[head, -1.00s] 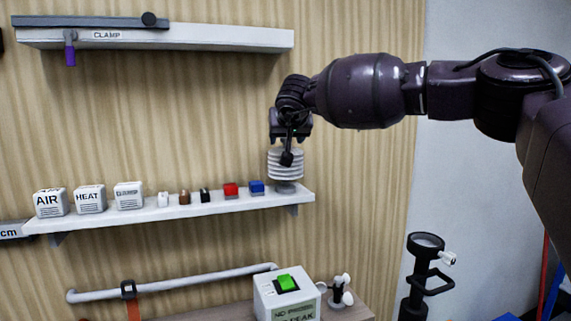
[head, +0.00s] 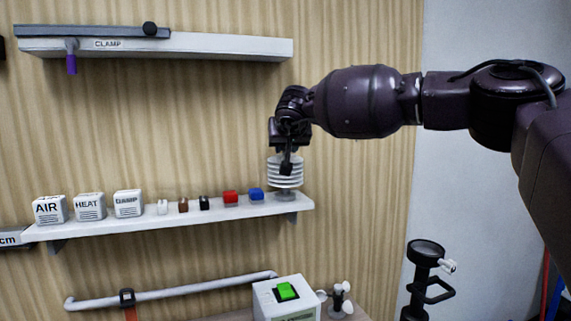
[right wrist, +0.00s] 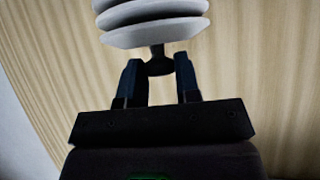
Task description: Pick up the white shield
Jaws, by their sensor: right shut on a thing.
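The white shield (head: 285,172), a stack of round white plates, is upright at the right end of the lower shelf (head: 150,223). A grey base (head: 287,194) shows under it on the shelf. My right gripper (head: 287,160) reaches it from above and is shut on it, a dark finger showing in front of the plates. In the right wrist view, the shield (right wrist: 150,22) shows just beyond the fingertips (right wrist: 158,68), with a dark knob-like piece between them. I cannot tell if the shield is clear of its base. My left gripper is not in view.
An upper shelf (head: 220,47) holds a clamp. Below are a box with a green button (head: 286,291) and a black stand (head: 425,270).

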